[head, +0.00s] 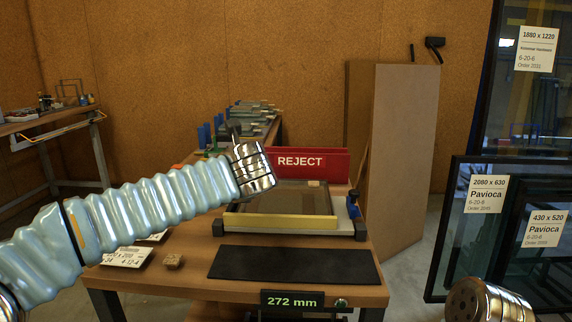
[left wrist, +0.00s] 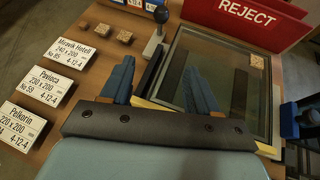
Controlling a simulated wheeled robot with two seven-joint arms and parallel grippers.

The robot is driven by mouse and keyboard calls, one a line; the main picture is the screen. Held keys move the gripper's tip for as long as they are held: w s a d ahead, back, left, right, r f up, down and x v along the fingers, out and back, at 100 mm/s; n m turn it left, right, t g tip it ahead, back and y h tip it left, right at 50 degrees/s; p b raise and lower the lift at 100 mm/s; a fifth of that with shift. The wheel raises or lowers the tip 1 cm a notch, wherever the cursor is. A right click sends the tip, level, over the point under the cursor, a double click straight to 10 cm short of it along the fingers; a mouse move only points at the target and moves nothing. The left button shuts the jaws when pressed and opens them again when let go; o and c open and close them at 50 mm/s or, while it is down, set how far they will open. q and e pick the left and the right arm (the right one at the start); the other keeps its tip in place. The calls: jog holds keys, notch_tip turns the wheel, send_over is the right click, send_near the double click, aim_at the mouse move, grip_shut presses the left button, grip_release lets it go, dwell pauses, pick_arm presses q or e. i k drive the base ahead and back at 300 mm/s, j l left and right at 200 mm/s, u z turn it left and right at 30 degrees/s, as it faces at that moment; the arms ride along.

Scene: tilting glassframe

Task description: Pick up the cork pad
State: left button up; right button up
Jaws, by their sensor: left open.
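Several small cork pads show. In the head view a cork pad (head: 173,261) sits near the table's front left. My left gripper (left wrist: 160,88) is open and empty, its blue fingers above the table and the frame's left edge. In the head view my left arm hides its fingers. My right gripper is out of view.
A glass unit in a frame (head: 290,222) lies mid-table before a red REJECT bin (head: 335,165). A dark mat (head: 295,264) lies in front. White label cards (left wrist: 43,82) lie at left. A black-knobbed lever (left wrist: 157,32) stands beside the frame. Glass panels lean at right.

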aim_at(170, 260)
jog(key=k+l, duration=0.15)
jog(key=k, duration=0.25)
jog(key=k+l, duration=0.2)
jog(key=k, duration=0.25)
jog(key=k+l, duration=0.15)
jog(key=k, duration=0.25)
